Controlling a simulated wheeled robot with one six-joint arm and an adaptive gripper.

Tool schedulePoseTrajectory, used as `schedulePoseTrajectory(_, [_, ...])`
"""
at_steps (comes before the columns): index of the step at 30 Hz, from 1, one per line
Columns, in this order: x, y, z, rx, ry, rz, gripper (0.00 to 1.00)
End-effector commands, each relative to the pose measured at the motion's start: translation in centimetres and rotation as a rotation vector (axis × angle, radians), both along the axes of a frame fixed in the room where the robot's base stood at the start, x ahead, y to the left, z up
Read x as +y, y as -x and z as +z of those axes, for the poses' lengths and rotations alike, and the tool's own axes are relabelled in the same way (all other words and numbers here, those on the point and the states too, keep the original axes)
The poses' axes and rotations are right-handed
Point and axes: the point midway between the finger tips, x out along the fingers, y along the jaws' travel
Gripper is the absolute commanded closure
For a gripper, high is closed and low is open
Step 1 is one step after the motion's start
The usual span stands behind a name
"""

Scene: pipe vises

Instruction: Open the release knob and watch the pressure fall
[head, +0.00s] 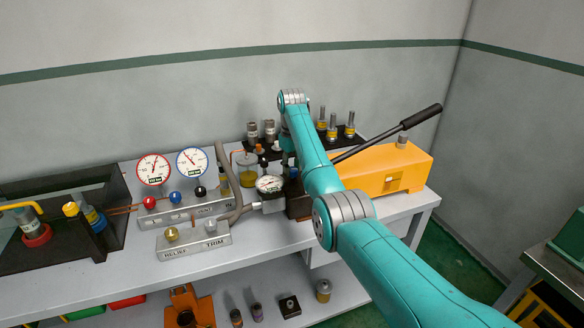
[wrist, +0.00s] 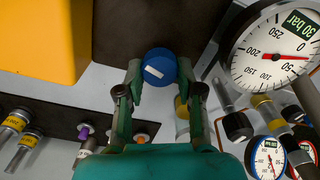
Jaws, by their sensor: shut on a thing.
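A round blue knob (wrist: 160,70) with a white mark on its top sits against a dark block in the wrist view. My gripper (wrist: 160,84) has one finger on each side of it and is shut on it. In the head view my arm hides most of the gripper and the knob. A white pressure gauge (wrist: 262,72) with a red needle is at the upper right of the wrist view. The same gauge (head: 269,184) stands beside the dark block in the head view.
A yellow pump body (head: 400,160) with a long black lever (head: 420,117) stands on the right of the bench. Red-rimmed (head: 153,169) and blue-rimmed (head: 192,163) gauges stand left, above a manifold with red, blue and black knobs. A RELIEF/TRIM block (head: 195,241) lies in front.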

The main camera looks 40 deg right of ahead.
Motion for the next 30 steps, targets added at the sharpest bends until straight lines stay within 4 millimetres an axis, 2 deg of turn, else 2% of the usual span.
schedulePoseTrajectory(9, [0.04,0.02,-0.05,0.001,0.0,0.09,0.98])
schedulePoseTrajectory(23, [0.03,0.03,-0.06,0.001,0.0,0.1,0.98])
schedulePoseTrajectory(24, [0.03,0.03,-0.06,0.001,0.0,0.1,0.56])
schedulePoseTrajectory(26, [0.03,0.03,-0.06,0.001,0.0,0.1,0.41])
schedulePoseTrajectory(30, [0.03,0.02,-0.04,0.001,0.0,0.1,0.39])
